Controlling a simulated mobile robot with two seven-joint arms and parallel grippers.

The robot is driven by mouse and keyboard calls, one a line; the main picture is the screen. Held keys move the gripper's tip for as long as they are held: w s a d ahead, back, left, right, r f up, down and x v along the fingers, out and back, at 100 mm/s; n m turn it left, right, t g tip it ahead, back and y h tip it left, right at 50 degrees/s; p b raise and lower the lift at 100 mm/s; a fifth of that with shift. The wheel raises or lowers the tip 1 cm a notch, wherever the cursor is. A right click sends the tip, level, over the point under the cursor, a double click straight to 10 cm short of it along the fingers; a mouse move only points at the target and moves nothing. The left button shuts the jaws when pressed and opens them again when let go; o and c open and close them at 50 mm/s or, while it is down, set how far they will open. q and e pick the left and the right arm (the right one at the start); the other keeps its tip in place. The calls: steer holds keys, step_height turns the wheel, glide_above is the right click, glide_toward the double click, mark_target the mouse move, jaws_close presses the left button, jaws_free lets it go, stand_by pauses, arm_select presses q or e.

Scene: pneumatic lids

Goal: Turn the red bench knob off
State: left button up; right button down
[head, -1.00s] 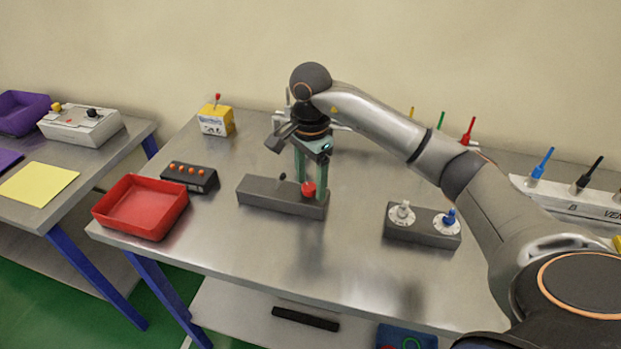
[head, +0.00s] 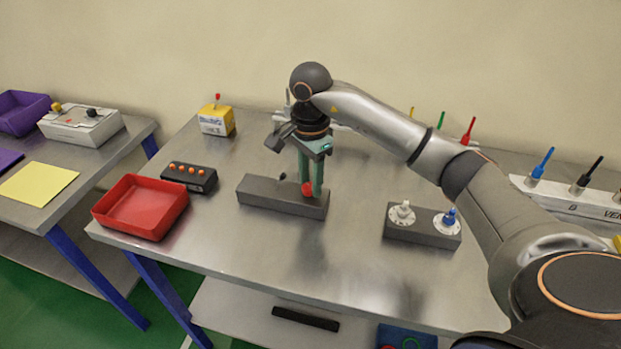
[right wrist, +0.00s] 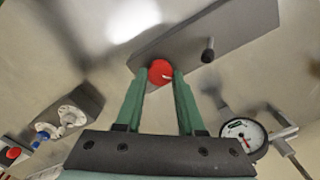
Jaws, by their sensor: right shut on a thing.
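The red bench knob (head: 308,189) sits on a long dark grey block (head: 262,193) on the steel bench. In the right wrist view the knob (right wrist: 160,73) shows as a red disc with a small pale mark on its right side. My right gripper (head: 311,187) points down over the block, its green fingers closed on the knob from both sides. The fingertips (right wrist: 161,76) hide part of the knob's sides. A small dark lever (right wrist: 208,50) stands on the same block beside the knob. My left gripper is not in view.
A red tray (head: 140,207) and a black box with orange buttons (head: 189,177) are to the left. A grey block with white and blue knobs (head: 422,226) is to the right. A round gauge (right wrist: 243,137) shows in the wrist view.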

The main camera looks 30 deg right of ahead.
steer(key=shift+m, duration=0.3)
steer(key=m, duration=0.3)
steer(key=shift+s+m, duration=0.1)
steer(key=shift+m, duration=0.2)
steer(key=m, duration=0.4)
steer(key=shift+m, duration=0.3)
steer(key=m, duration=0.4)
steer(key=shift+s+p, duration=0.1)
steer(key=shift+p, duration=0.3)
steer(key=shift+a+m, duration=0.1)
steer(key=shift+m, duration=2.4)
steer(key=c, duration=0.5)
jaws_free()
